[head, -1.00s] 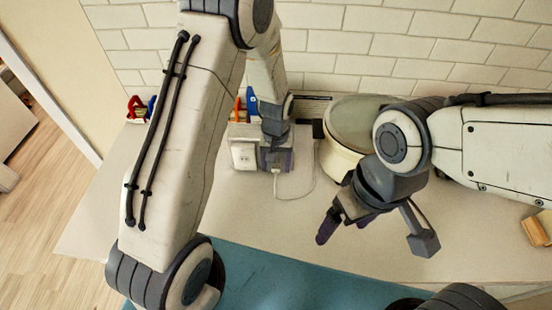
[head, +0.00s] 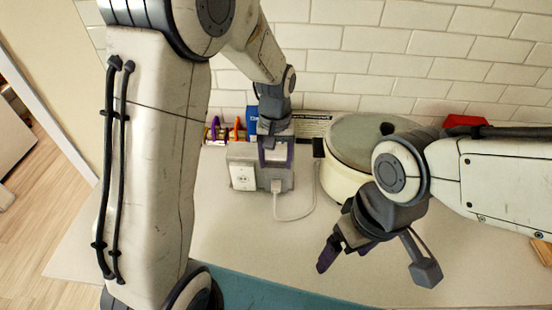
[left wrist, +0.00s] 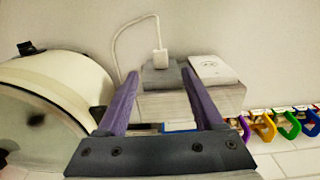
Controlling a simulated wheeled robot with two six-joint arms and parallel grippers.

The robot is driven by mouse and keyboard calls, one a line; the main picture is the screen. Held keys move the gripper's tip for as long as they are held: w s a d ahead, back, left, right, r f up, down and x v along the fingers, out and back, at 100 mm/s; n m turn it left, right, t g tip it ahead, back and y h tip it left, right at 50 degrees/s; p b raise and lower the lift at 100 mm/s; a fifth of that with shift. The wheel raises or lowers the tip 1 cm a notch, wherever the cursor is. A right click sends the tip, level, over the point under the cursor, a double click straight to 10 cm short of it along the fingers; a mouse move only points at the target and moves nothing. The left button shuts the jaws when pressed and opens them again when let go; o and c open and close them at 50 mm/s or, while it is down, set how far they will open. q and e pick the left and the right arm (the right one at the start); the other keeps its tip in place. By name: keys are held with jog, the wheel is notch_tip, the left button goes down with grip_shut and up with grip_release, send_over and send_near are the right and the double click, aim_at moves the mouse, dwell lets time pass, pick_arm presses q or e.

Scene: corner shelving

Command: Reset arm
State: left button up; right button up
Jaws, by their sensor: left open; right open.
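My left gripper (head: 276,152) hangs at the outlet box at the back of the counter, and its fingers are open in the left wrist view (left wrist: 163,98). A grey box with a white outlet plate (head: 243,177) stands below and beside it, with a white plug (head: 276,187) and cord on its front. My right gripper (head: 375,262) is open and empty above the counter, in front of the pot.
A cream pot with a glass lid (head: 345,181) stands right of the outlet box. Coloured-handled items (head: 222,131) stand at the wall behind the box. A red item (head: 464,121) is at the back right. The counter (head: 225,230) in front is clear.

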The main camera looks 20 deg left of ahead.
pick_arm(q)
jog(key=s+d+r+m+b, duration=0.1)
jog(key=s+d+m, duration=0.1)
jog(key=s, duration=0.6)
jog(key=s+d+r+m+b, duration=0.1)
jog(key=s+d+m, duration=0.2)
jog(key=s, duration=0.4)
jog(key=s+d+r+m+h+b, duration=0.1)
jog(key=s+d+m+b, duration=0.1)
jog(key=s, duration=0.6)
jog(key=d+m, duration=0.1)
jog(key=m, duration=0.1)
jog(key=shift+s+d+r+m, duration=0.2)
jog(key=shift+s+d+m, duration=0.05)
jog(key=shift+s+m, duration=0.15)
jog(key=shift+w, duration=0.1)
